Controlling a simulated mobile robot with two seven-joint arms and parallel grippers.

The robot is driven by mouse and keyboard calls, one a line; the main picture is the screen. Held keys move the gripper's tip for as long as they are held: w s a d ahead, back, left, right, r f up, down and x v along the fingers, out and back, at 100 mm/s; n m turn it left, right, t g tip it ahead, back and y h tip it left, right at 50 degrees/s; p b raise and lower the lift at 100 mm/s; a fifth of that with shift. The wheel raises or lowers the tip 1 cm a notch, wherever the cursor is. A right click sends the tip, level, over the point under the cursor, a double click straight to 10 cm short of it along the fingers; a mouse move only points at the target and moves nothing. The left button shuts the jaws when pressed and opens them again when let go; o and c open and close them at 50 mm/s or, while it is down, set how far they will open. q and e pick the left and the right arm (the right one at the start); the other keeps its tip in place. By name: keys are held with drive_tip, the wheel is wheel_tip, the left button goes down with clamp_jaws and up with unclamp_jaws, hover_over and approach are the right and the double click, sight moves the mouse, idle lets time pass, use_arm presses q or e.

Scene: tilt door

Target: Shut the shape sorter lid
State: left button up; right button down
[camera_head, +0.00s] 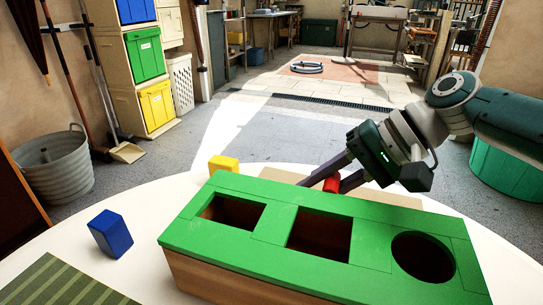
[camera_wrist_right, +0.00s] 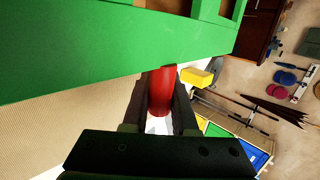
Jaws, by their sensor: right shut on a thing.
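The shape sorter is a wooden box (camera_head: 215,283) with a green lid (camera_head: 272,226) that has two four-sided holes and one round hole. The lid lies over the box top; I cannot tell whether a gap is left under it. My right gripper (camera_head: 333,185) is at the lid's far edge, shut on a red cylinder (camera_head: 332,183). In the right wrist view the red cylinder (camera_wrist_right: 161,92) sits between the fingers, up against the green edge (camera_wrist_right: 90,60). I cannot tell whether it is fixed to the lid. My left gripper is out of view.
A blue block (camera_head: 110,233) and a yellow block (camera_head: 223,164) stand on the white round table (camera_head: 75,237). A green striped mat (camera_head: 62,284) lies at the front left. A tan board (camera_head: 395,198) lies behind the box. The table's left side has free room.

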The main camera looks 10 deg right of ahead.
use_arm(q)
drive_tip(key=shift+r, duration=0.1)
use_arm(e)
drive_tip(key=c, duration=0.7)
unclamp_jaws()
drive_tip(key=shift+r, duration=0.1)
use_arm(q)
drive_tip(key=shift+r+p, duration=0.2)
drive_tip(key=shift+p, duration=0.15)
use_arm(e)
drive_tip(key=shift+s+d+r, duration=0.1)
drive_tip(key=shift+d+r, duration=0.1)
drive_tip(key=shift+r, duration=0.05)
use_arm(q)
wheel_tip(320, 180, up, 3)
drive_tip(key=p, duration=0.3)
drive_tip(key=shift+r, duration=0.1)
use_arm(e)
drive_tip(key=v, duration=0.9)
drive_tip(key=shift+s, duration=0.15)
